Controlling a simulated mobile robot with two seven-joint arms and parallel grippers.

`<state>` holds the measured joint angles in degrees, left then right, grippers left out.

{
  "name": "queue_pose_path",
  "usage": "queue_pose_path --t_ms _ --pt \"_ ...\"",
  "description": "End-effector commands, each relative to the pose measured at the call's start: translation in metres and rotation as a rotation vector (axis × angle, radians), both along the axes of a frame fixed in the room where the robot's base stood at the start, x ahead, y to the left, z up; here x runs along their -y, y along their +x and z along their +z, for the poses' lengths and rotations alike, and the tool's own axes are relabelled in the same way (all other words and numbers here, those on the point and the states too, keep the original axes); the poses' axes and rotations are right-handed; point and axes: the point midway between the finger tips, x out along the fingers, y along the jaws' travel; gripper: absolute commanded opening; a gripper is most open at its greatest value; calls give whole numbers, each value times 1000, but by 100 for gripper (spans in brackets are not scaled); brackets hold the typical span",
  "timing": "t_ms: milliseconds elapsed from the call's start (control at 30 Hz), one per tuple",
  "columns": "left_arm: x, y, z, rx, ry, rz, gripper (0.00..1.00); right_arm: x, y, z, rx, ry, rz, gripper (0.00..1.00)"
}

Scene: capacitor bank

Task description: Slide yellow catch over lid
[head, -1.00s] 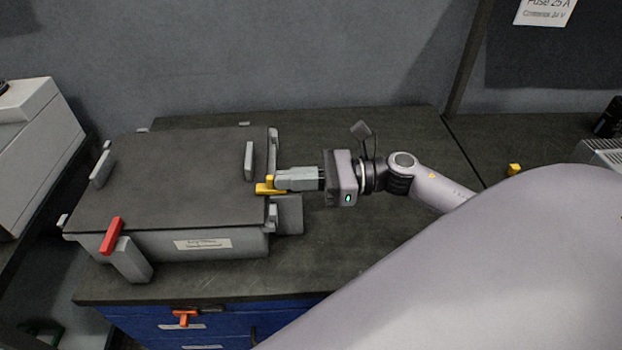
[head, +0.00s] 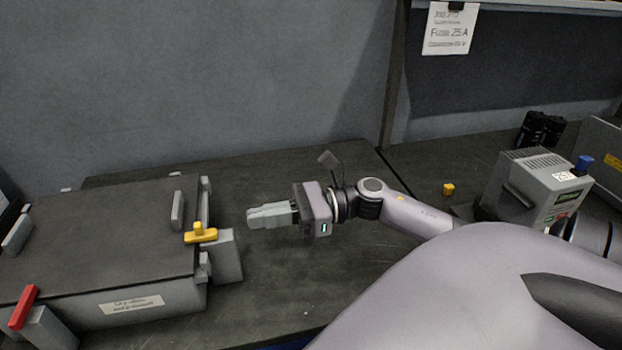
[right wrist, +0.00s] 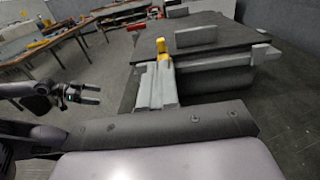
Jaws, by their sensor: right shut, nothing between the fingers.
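The yellow catch (head: 201,234) sits on a grey block at the right side of the grey box. Its left end appears to lie over the edge of the dark lid (head: 110,225). The catch also shows in the right wrist view (right wrist: 161,47), beyond the fingers. My right gripper (head: 250,218) is shut and empty, to the right of the catch with a gap between them. Its fingers (right wrist: 155,85) point toward the catch. A dark arm end at the left of the right wrist view looks like my left gripper (right wrist: 88,95); its jaws are too small to read.
A red catch (head: 23,307) stands at the box's front left. A small yellow piece (head: 448,189) and a grey device with a blue knob (head: 540,190) are on the bench to the right. The bench between box and right arm is clear.

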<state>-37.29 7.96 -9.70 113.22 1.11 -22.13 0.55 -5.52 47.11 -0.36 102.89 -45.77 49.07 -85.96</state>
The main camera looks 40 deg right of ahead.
Motion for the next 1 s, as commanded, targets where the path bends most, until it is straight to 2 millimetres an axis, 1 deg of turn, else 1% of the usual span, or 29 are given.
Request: queue_pose_path --t_ms 33,200,400,600,1000 --pt "1 1 -2 5 -2 -1 98 8 -5 -4 -3 -2 -1 0" --pt "0 4 -5 7 -1 -3 98 33 -20 -2 -2 -1 -1 0" --pt "0 3 -7 1 -2 -2 98 52 -32 -1 0 0 0 0" --pt "1 4 -6 2 -3 -3 98 59 -36 0 0 0 1 0" --pt "1 5 -5 7 -4 -3 98 59 -36 0 1 -1 1 0"
